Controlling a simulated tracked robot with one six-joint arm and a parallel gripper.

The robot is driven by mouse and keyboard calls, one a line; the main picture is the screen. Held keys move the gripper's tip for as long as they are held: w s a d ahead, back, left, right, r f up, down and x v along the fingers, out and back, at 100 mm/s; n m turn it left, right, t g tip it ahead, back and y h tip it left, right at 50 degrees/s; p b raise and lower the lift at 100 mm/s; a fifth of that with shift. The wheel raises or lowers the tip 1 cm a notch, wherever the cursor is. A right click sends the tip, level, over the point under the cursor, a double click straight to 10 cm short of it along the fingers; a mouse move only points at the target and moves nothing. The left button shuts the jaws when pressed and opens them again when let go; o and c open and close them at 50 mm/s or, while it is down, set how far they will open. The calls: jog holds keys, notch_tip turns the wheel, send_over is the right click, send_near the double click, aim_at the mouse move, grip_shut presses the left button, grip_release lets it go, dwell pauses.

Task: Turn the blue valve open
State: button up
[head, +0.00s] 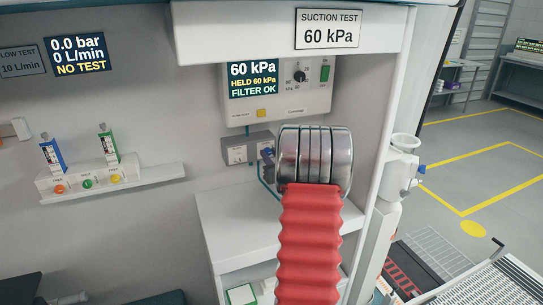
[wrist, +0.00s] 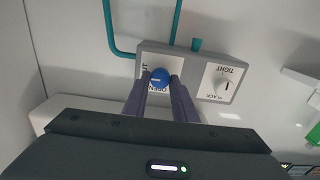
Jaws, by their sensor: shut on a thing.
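The blue valve (wrist: 160,76) is a small round knob with a pale mark on a grey box (wrist: 228,75), seen in the wrist view. Partly covered lettering beside it appears to read SHUT and OPEN. My gripper (wrist: 161,82) has its two purple-grey fingers on either side of the knob, shut on it. In the head view the grey box (head: 237,150) sits below the suction panel; my steel wrist and red arm sleeve hide much of that spot, and the gripper (head: 267,157) shows only partly.
A white knob (wrist: 222,84) marked TIGHT and SLACK is on the same box. A teal tube (wrist: 112,32) runs beside it. The suction panel (head: 252,78) reads 60 kPa, HELD 60 kPa, FILTER OK. A white shelf (head: 235,223) lies below. A white canister (head: 402,165) stands at right.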

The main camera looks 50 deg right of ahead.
jog(key=shift+s+d, duration=0.1)
jog(key=n, duration=0.8)
jog(key=shift+f+n, duration=0.1)
jog(key=shift+n, duration=0.3)
jog(key=n, duration=0.4)
jog(key=shift+a+f+n, duration=0.1)
jog(key=shift+a+n, duration=0.1)
jog(key=shift+n, duration=0.1)
jog(key=shift+f+n, duration=0.1)
jog(key=shift+n, duration=1.8)
jog(key=o, duration=0.7)
jog(key=shift+a, duration=0.1)
jog(key=shift+c, duration=0.2)
jog(key=o, duration=0.4)
